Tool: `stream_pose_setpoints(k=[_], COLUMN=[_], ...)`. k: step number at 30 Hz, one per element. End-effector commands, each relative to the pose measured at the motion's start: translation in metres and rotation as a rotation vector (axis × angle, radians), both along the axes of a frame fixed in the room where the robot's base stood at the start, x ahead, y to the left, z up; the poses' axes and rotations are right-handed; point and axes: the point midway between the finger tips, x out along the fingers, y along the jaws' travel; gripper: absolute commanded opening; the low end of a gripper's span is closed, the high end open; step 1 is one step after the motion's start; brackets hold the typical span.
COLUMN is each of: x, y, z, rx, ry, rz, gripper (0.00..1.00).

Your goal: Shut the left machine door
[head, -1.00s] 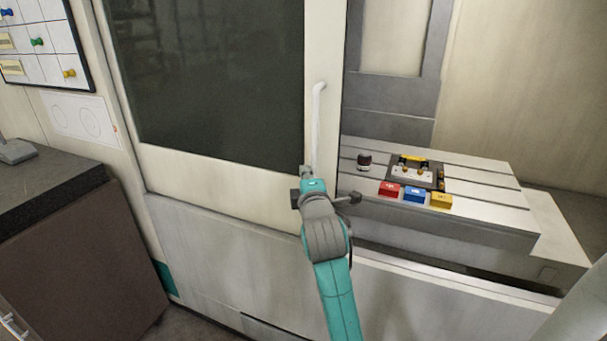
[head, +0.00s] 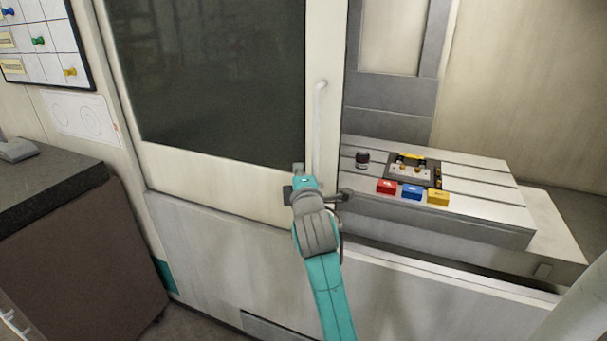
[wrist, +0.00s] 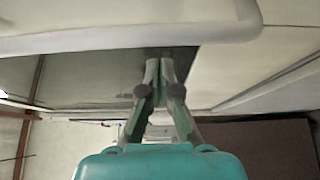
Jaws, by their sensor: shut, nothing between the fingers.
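The left machine door (head: 230,186) is a pale panel with a large dark window. Its right edge stands beside an open gap that shows the machine's inside. A white upright bar handle (head: 319,125) is fixed near that edge; in the wrist view the handle (wrist: 130,41) runs across the top. My gripper (head: 298,168) is at the handle's lower part, just left of it in the head view. In the wrist view my gripper (wrist: 160,68) has its fingertips together with nothing between them, below the bar. I cannot tell whether it touches the handle or door.
A dark-topped cabinet (head: 50,185) stands at the left.

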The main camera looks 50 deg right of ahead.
Motion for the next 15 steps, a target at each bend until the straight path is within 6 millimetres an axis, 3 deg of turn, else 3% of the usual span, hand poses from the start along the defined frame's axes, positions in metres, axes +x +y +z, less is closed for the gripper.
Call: stream_pose_setpoints(k=[3, 15], x=[0.012, -0.042], y=[0.003, 0.048], z=[0.000, -0.001], rx=[0.000, 0.001], ry=[0.000, 0.000], rz=[0.004, 0.007], gripper=[0.00, 0.00])
